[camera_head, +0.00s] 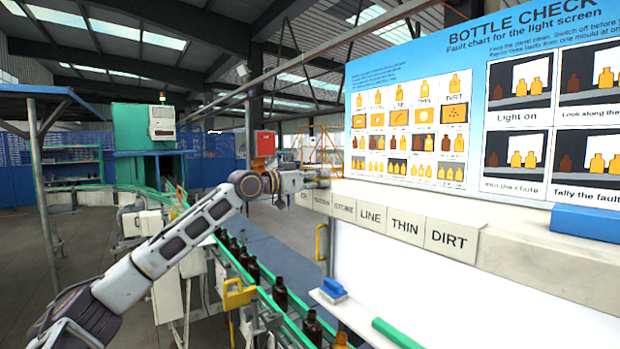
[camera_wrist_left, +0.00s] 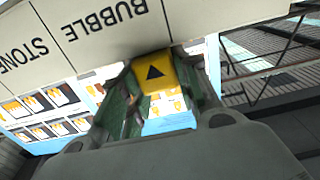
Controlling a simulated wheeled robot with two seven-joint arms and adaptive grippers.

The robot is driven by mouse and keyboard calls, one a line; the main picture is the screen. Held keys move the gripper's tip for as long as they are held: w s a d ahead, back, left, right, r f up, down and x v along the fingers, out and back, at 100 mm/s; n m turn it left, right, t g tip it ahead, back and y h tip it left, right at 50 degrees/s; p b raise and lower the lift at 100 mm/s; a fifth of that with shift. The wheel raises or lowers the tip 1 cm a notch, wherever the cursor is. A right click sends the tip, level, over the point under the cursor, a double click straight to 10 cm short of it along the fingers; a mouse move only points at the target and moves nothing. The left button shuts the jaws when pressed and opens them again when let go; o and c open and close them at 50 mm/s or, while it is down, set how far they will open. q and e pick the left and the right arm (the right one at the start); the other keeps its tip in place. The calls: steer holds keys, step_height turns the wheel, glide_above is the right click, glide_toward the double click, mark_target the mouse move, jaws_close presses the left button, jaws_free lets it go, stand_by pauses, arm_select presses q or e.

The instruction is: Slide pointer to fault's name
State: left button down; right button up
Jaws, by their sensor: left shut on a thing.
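My left gripper (camera_head: 318,178) is at the left end of the white ledge, above the row of name plates. In the left wrist view its fingers (camera_wrist_left: 160,95) are shut on a yellow pointer (camera_wrist_left: 155,74) with a black triangle. The pointer lies by the BUBBLE plate (camera_wrist_left: 112,22), near the start of that word. The STONE plate (camera_wrist_left: 25,50) is beside it. The head view also shows LINE (camera_head: 371,218), THIN (camera_head: 405,226) and DIRT (camera_head: 450,237) plates to the right. The pointer cannot be made out there. My right gripper is out of view.
The fault chart (camera_head: 480,22) stands above the ledge. A blue block (camera_head: 585,222) sits at the ledge's right. Amber bottles (camera_head: 280,293) stand on the green-railed conveyor below. A small blue object (camera_head: 333,288) and a green bar (camera_head: 397,333) lie below the plates.

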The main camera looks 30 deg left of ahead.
mark_target(371, 201)
arm_select(q)
steer(key=s+d, duration=0.2)
steer(key=d, duration=0.4)
steer(key=s+d, duration=0.3)
steer(key=d, duration=0.3)
steer(key=s+d, duration=0.2)
steer(key=d, duration=0.4)
steer(key=shift+s+d, duration=0.4)
steer(key=c, duration=1)
jaws_free()
steer(key=shift+c, duration=0.2)
steer(key=shift+s+a, duration=0.1)
steer(key=v, duration=1)
steer(key=shift+a, duration=0.4)
steer(key=shift+s+a+f, duration=0.1)
steer(key=shift+s, duration=0.15)
